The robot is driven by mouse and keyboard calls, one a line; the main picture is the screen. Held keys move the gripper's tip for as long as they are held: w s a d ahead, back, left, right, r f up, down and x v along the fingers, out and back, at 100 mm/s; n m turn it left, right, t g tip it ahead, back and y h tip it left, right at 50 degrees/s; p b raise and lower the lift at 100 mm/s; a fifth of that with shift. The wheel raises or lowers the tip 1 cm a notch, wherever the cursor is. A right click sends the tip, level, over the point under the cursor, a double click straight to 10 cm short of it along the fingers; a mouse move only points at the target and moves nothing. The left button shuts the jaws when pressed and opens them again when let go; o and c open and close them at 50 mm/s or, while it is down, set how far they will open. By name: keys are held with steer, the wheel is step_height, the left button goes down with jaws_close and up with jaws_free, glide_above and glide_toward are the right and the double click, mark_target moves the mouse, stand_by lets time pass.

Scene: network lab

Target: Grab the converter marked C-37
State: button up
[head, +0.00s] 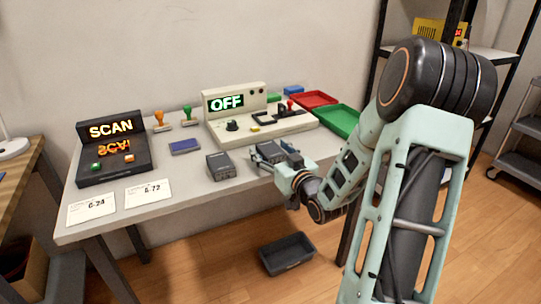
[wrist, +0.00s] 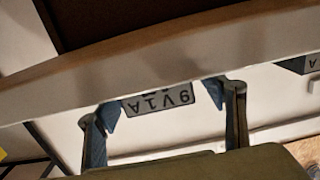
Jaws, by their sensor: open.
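Two dark grey box-shaped converters are on the white table. One converter (head: 221,166) stands clear in the middle. The other converter (head: 268,153) is farther right, by my gripper (head: 284,164), which partly hides it. In the wrist view, my gripper (wrist: 164,112) is open, with one blue-padded finger on each side of a converter face (wrist: 158,100) that reads "9V1A" upside down. I cannot tell whether the fingers touch it. Part of another labelled face (wrist: 312,63) shows at the right edge. No C-37 mark is readable.
A black SCAN box (head: 113,148) and two cards (head: 91,207) (head: 149,192) are at the left. A white device reading OFF (head: 237,104) stands behind the converters. Red (head: 313,99) and green (head: 339,120) trays are at the right. A dark bin (head: 287,255) is on the floor.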

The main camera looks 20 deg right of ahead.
steer(key=c, duration=1.4)
steer(key=shift+c, duration=0.3)
steer(key=shift+r, duration=0.2)
